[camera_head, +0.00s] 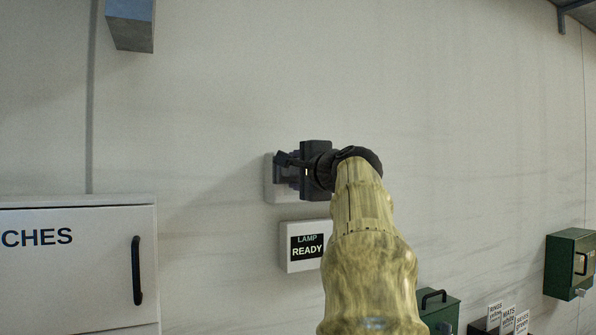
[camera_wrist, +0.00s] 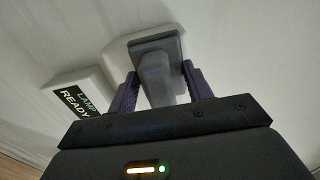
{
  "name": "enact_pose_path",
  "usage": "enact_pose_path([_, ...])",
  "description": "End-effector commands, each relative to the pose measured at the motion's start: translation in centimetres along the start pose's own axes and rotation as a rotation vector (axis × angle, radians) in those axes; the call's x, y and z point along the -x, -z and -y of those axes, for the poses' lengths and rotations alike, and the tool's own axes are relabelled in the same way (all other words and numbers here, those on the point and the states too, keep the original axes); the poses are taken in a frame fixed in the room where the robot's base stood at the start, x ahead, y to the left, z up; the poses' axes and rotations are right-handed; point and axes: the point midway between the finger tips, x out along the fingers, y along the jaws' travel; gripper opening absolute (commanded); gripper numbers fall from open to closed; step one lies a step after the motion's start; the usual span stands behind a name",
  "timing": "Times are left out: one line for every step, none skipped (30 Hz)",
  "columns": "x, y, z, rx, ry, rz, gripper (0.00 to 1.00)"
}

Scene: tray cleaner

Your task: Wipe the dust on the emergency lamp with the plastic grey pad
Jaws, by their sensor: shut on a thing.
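My gripper (camera_head: 291,170) is at the wall, its purple fingers also showing in the wrist view (camera_wrist: 160,82). It is shut on the grey pad (camera_wrist: 157,70), which has a handle-like block between the fingers and a wider flat part beyond them. A pale box on the wall, apparently the emergency lamp (camera_head: 272,188), is mostly hidden behind my gripper; part of it shows beside the pad in the wrist view (camera_wrist: 117,57). The pad is at its face, but I cannot tell whether they touch. No dust can be made out.
A white "LAMP READY" box (camera_head: 305,246) is mounted just below the lamp. A white cabinet (camera_head: 75,265) stands at left. Green boxes (camera_head: 438,310) and (camera_head: 570,264), with small labelled signs (camera_head: 508,320), are at lower right. The wall above is mostly clear.

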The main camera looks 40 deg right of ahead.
Motion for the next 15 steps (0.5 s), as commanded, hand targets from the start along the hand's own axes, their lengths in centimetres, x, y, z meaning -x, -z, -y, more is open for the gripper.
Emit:
enact_pose_path([0.0,0.3,0.0,0.0,0.0,-0.002,0.32])
enact_pose_path([0.0,0.5,0.0,0.0,0.0,-0.002,0.32])
enact_pose_path([0.0,0.8,0.0,0.0,-0.001,-0.003,0.32])
enact_pose_path([0.0,1.0,0.0,0.0,-0.001,-0.003,0.32])
enact_pose_path([0.0,1.2,0.0,0.0,-0.001,-0.003,0.32])
enact_pose_path([0.0,1.5,0.0,-0.001,-0.001,-0.003,0.32])
enact_pose_path([0.0,1.7,0.0,-0.001,-0.001,-0.002,0.32])
enact_pose_path([0.1,1.9,-0.1,-0.001,-0.001,-0.002,0.32])
enact_pose_path([0.1,2.2,0.0,0.0,-0.001,-0.003,0.32])
enact_pose_path([0.1,2.5,0.0,0.0,-0.001,-0.004,0.32])
enact_pose_path([0.1,2.7,0.1,0.0,0.0,-0.004,0.32])
enact_pose_path([0.1,3.0,0.1,0.0,0.0,-0.003,0.32])
enact_pose_path([0.1,3.2,0.0,0.0,-0.001,-0.003,0.32])
enact_pose_path([0.1,3.4,0.0,0.0,-0.001,-0.003,0.32])
enact_pose_path([0.2,3.6,0.0,-0.001,-0.001,-0.003,0.32])
